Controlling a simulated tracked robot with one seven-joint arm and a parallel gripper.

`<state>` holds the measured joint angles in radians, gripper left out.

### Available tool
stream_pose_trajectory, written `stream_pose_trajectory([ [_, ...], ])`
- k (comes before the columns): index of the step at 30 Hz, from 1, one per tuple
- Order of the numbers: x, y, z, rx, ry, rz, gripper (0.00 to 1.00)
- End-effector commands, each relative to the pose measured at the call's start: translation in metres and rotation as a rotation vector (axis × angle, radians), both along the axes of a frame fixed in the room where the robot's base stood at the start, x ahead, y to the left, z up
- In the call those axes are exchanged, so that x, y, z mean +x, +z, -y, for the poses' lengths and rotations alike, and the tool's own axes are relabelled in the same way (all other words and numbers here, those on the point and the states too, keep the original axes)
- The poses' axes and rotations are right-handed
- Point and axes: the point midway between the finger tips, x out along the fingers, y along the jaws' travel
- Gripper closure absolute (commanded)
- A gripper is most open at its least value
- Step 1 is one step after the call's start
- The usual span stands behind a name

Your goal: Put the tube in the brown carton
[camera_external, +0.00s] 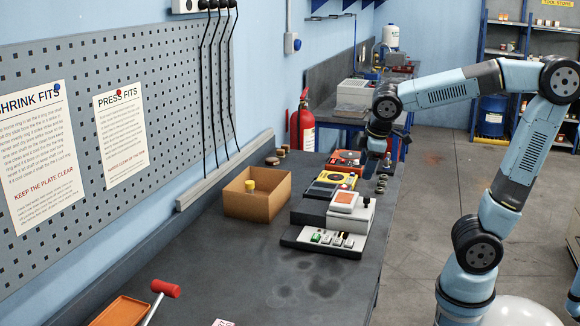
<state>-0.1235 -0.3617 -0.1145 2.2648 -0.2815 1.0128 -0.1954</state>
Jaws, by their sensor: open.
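The brown carton (257,207) stands open-topped on the dark bench, left of centre.
A grey device with a button panel (328,239) stands right of the carton. Behind it are a yellow-and-black device (325,186) and a red one (345,160). Several small dark round parts (382,180) line the right edge. A red-headed mallet (165,289) and orange tray (122,311) lie in front.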

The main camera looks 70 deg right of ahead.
Motion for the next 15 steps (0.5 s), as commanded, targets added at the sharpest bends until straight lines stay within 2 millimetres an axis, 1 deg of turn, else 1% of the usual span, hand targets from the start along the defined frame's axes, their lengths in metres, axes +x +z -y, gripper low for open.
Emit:
stream_pose_trajectory([
  [1, -0.014, 0.002, -0.004, 0.031, -0.026, 0.033, 0.38],
  [3, -0.031, 0.004, -0.011, 0.075, -0.062, 0.073, 0.38],
  [9, -0.077, 0.003, -0.031, 0.197, -0.164, 0.183, 0.38],
  [12, -0.094, 0.000, -0.039, 0.245, -0.206, 0.227, 0.38],
  [15, -0.106, -0.002, -0.045, 0.280, -0.237, 0.257, 0.38],
])
